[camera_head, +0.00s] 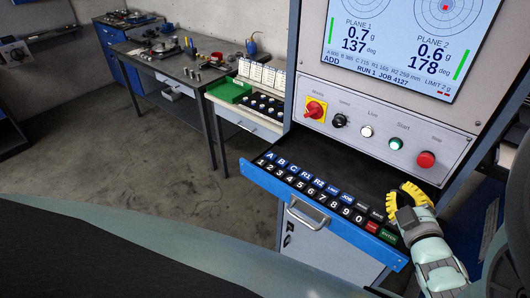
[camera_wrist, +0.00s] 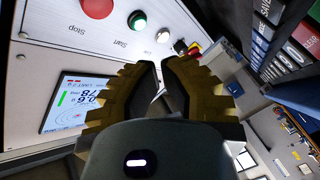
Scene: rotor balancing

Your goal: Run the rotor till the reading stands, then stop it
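The screen (camera_head: 405,40) reads plane 1 at 0.7, 137 deg and plane 2 at 0.6, 178 deg, with "RUN 1 JOB 4127" below. Green bars stand beside both readings. The green Start button (camera_head: 395,143) and red Stop button (camera_head: 426,160) sit on the panel under it. In the wrist view, Stop (camera_wrist: 97,8) and Start (camera_wrist: 137,20) lie beyond my fingers. My gripper (camera_head: 408,192), with yellow ribbed fingers, is above the right end of the keypad drawer, below Stop and apart from it. Its fingertips (camera_wrist: 160,64) are nearly together, holding nothing. The rotor is not in view.
The keypad drawer (camera_head: 314,215) stands pulled out under the panel. A red-yellow main switch (camera_head: 315,109), black knob (camera_head: 339,120) and white lamp (camera_head: 367,131) are left of Start. A side table with a green tray (camera_head: 229,90) and a workbench (camera_head: 180,65) stand at left; floor between is clear.

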